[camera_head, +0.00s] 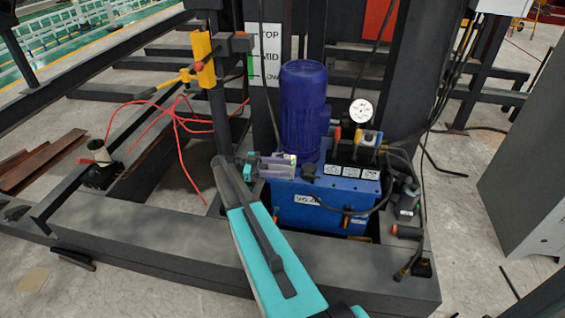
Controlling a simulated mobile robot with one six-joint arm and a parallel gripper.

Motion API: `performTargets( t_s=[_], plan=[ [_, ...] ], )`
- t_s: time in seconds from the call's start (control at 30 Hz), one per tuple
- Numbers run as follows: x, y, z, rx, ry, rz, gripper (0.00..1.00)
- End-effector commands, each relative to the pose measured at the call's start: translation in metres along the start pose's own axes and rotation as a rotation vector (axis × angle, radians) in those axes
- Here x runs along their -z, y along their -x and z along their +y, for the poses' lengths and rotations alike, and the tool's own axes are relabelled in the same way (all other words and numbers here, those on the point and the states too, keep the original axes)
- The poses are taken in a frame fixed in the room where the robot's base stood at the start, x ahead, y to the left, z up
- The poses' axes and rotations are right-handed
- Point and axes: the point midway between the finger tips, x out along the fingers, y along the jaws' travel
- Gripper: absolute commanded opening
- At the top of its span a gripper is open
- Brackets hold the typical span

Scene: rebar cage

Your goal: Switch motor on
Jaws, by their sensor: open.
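The motor (303,112) is a dark blue-violet upright cylinder. It stands on a blue hydraulic unit (325,198) with white labels on its front and top. My teal arm reaches up from the bottom of the head view. My gripper (284,166) is open and empty, in front of the motor's base at the left end of the blue unit. I cannot tell whether it touches the unit. I cannot clearly make out a motor switch. Part of the unit's left side is hidden behind my gripper.
A white pressure gauge (361,111) and a valve block (369,137) stand right of the motor. Black hoses hang to the right. Dark steel beams (150,245) frame the unit. Red cables (180,125) lie at left. A grey cabinet (525,165) stands at right.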

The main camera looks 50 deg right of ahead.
Motion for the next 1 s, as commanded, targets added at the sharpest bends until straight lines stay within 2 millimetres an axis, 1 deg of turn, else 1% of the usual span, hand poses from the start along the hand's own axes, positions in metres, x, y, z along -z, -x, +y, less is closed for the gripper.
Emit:
performTargets(
  t_s=[0.03, 0.53, 0.73, 1.0],
  plan=[
    [0.004, -0.001, 0.003, 0.0, 0.002, 0.0, 0.46],
    [0.005, -0.005, 0.026, 0.0, 0.0, 0.0, 0.46],
    [0.004, -0.006, 0.031, -0.001, 0.001, 0.0, 0.46],
    [0.003, -0.006, 0.031, -0.001, 0.0, 0.0, 0.46]
  ],
)
